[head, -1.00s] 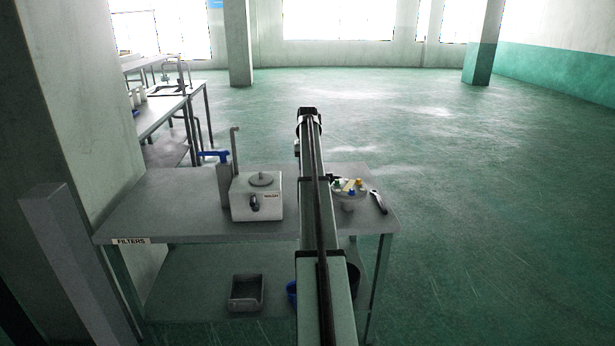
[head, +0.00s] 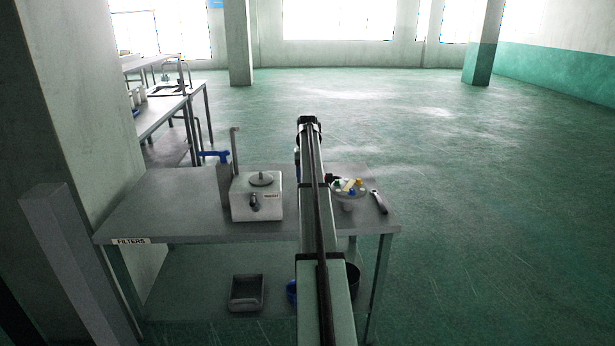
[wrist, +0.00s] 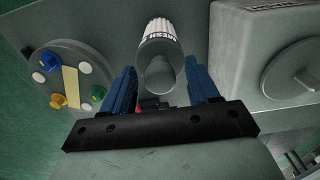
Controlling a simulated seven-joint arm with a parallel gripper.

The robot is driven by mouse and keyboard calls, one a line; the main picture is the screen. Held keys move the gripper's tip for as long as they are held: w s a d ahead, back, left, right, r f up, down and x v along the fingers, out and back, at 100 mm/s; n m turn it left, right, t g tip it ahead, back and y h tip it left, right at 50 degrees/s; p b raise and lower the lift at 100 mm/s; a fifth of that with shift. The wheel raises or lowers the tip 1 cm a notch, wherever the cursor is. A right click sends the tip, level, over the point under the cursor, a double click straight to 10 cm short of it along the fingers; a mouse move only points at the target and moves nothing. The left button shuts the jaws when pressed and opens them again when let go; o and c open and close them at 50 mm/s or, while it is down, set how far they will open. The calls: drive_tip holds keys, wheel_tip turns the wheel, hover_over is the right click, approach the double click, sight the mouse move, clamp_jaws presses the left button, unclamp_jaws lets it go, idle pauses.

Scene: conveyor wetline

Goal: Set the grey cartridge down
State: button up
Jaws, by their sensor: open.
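The cartridge (wrist: 158,50) shows in the wrist view, just past and between the fingers. It has a grey rounded end towards the camera, a dark lettered band and a white ribbed part. My gripper (wrist: 160,64) is open, with one blue finger on each side of the cartridge's near end. A gap shows on both sides, so the fingers look clear of it. In the head view the cartridge and the fingertips are hidden behind my arm. I cannot tell exactly how its far end meets the bench.
A pale box with a round lid (head: 256,203) stands left of my arm on the grey bench (head: 150,215). A round stand with coloured knobs (head: 346,201) and a dark-handled tool (head: 379,201) are at right. A grey tray (head: 247,291) lies on the lower shelf.

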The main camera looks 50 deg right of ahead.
wheel_tip(320, 180, up, 12)
drive_tip(key=shift+r, duration=0.15)
idle(0.6)
idle(0.5)
